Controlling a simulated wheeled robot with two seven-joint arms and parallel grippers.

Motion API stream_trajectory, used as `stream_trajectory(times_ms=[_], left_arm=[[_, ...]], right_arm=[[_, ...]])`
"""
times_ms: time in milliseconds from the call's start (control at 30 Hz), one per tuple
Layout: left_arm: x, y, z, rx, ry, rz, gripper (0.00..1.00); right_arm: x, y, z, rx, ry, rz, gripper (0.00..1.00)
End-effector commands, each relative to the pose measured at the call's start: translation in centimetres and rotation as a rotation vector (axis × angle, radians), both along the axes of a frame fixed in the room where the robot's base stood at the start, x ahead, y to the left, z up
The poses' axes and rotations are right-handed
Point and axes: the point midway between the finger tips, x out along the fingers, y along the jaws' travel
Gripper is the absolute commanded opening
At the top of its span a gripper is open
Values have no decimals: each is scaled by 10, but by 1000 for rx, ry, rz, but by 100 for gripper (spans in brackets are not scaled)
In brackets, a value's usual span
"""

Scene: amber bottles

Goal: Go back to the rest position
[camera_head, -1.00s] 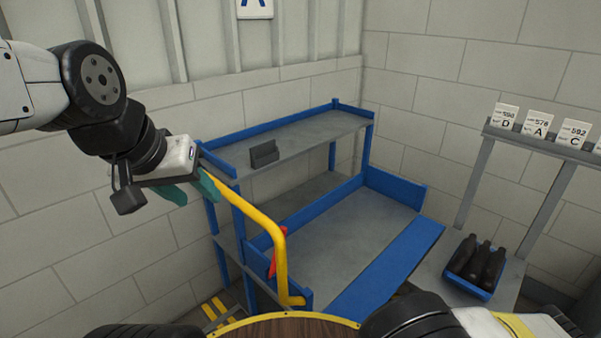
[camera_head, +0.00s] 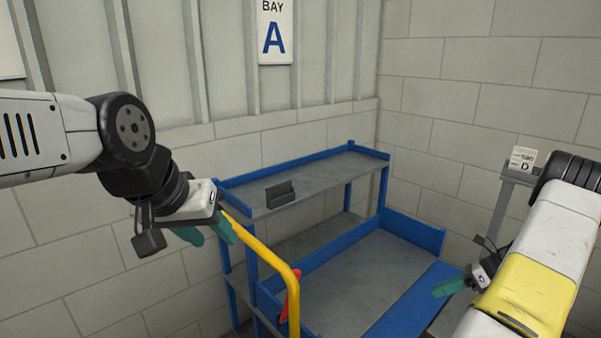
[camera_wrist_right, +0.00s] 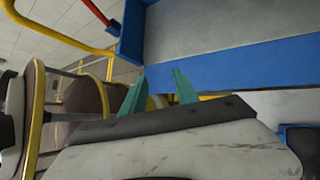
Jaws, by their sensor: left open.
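My left gripper (camera_head: 206,234) is on the left in the head view, raised beside the blue and grey shelf cart. Its teal fingers are apart with nothing between them. My right gripper (camera_head: 450,288) is low at the right in the head view, mostly hidden behind its own arm. In the right wrist view its teal fingers (camera_wrist_right: 160,90) are apart and empty, in front of the cart's blue edge. No amber bottle shows clearly in either view now.
The cart's upper shelf (camera_head: 320,182) holds a small dark holder (camera_head: 280,194). Its lower deck (camera_head: 375,262) looks bare. A yellow rail (camera_head: 268,255) stands near my left gripper. A card marked D (camera_head: 522,160) stands at right. Block walls close the back.

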Motion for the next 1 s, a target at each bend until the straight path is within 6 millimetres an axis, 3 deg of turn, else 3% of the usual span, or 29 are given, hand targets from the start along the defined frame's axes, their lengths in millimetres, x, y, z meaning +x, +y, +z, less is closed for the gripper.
stream_trajectory(times_ms=[33,267,500,800,1000], left_arm=[[0,0,0,0,0,0,46],[0,0,0,0,0,0,46],[0,0,0,0,0,0,46],[0,0,0,0,0,0,46],[0,0,0,0,0,0,46]], right_arm=[[8,15,31,-59,-55,87,36],[11,84,140,-308,-308,488,36],[-21,158,232,-546,-588,913,36],[-97,231,306,-835,-955,1437,36],[-150,261,327,-1022,-1186,1750,36]])
